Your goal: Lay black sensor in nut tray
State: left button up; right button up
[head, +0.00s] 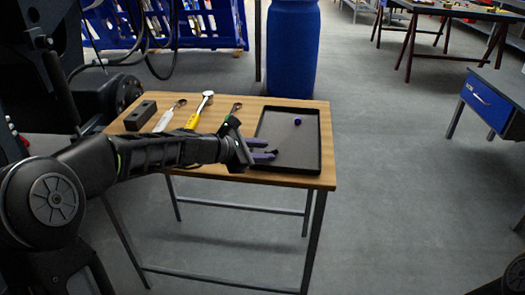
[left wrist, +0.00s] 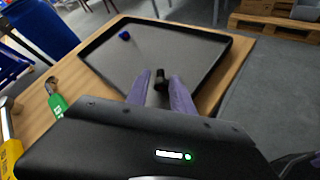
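The nut tray (head: 317,150) is a shallow dark tray at the right end of the wooden table, and it fills the upper part of the left wrist view (left wrist: 205,80). A small blue-purple nut (head: 298,122) lies near its far side, also in the left wrist view (left wrist: 124,35). My left gripper (head: 271,149) is over the tray's near left part, its purple fingers apart. The small black sensor (left wrist: 160,82) is between the fingertips, with narrow gaps seeming to show beside it. Whether it touches the tray floor is hard to tell. My right gripper is not in view.
On the table (head: 225,176) left of the tray lie a black block (head: 140,115), a wrench with a pale handle (head: 166,118), a yellow-handled ratchet (head: 194,119) and a green-marked tool (left wrist: 57,104). A blue barrel (head: 292,50) stands behind.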

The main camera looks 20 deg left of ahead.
pick_arm(q)
jog(key=o, duration=0.3)
jog(key=p+v, duration=0.1)
jog(key=v, duration=0.7)
jog(key=shift+w+r, duration=0.1)
dwell(1.0)
